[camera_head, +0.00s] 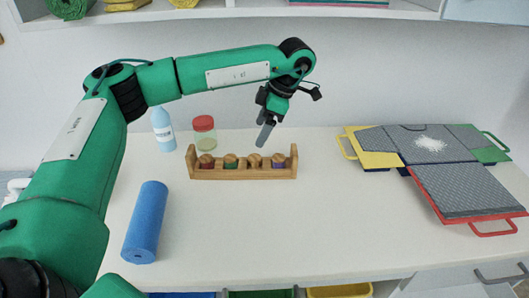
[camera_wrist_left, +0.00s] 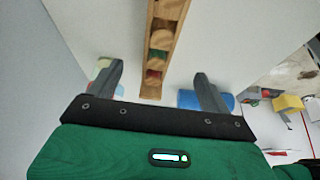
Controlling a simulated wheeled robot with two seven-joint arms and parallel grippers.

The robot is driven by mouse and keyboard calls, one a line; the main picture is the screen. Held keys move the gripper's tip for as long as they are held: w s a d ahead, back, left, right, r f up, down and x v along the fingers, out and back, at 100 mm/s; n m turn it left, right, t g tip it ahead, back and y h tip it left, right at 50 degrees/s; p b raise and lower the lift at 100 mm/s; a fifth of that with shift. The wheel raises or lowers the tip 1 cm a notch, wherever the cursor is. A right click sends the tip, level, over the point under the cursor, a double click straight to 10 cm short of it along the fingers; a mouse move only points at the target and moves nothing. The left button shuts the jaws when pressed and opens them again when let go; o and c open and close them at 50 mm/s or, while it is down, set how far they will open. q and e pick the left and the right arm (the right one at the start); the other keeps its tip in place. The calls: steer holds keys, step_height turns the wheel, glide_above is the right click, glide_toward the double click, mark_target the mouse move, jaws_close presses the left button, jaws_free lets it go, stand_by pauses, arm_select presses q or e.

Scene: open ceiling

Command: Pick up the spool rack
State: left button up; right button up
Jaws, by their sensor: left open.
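The spool rack (camera_head: 243,174) is a long, low wooden holder with raised ends. It stands on the white table left of centre in the head view and holds several wood-topped spools with coloured thread. My left gripper (camera_head: 265,134) is above and behind the rack, right of its middle, pointing down. In the left wrist view my left gripper (camera_wrist_left: 160,76) is open, its two grey fingers spread apart with nothing held. There the rack (camera_wrist_left: 148,50) runs lengthwise up the picture between the finger directions, apart from them. My right gripper is not in view.
A blue roll (camera_head: 147,222) lies at the front left. A blue bottle (camera_head: 162,130) and a red-lidded jar (camera_head: 204,134) stand behind the rack. Grey panels with coloured handles (camera_head: 460,189) lie at the right. The table front centre is clear.

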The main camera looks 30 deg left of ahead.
arm_select(q)
steer(key=x, duration=0.3)
steer(key=shift+s, duration=0.15)
steer(key=b, duration=0.1)
glide_above(245, 163)
steer(key=d, duration=0.2)
steer(key=f, duration=0.2)
steer(key=w+f, duration=0.1)
steer(key=f, duration=0.1)
steer(key=shift+f, duration=0.2)
steer(key=shift+s+a+f, duration=0.15)
steer(key=shift+s+f, duration=0.05)
steer(key=shift+f, duration=0.05)
steer(key=shift+a+f, duration=0.1)
steer(key=shift+f, duration=0.25)
steer(key=x, duration=0.3)
steer(key=shift+f+p, duration=0.25)
steer(key=shift+p, duration=0.15)
steer(key=shift+s+a+f, duration=0.15)
steer(key=shift+a+f, duration=0.05)
steer(key=shift+f, duration=0.3)
steer(key=c, duration=1.2)
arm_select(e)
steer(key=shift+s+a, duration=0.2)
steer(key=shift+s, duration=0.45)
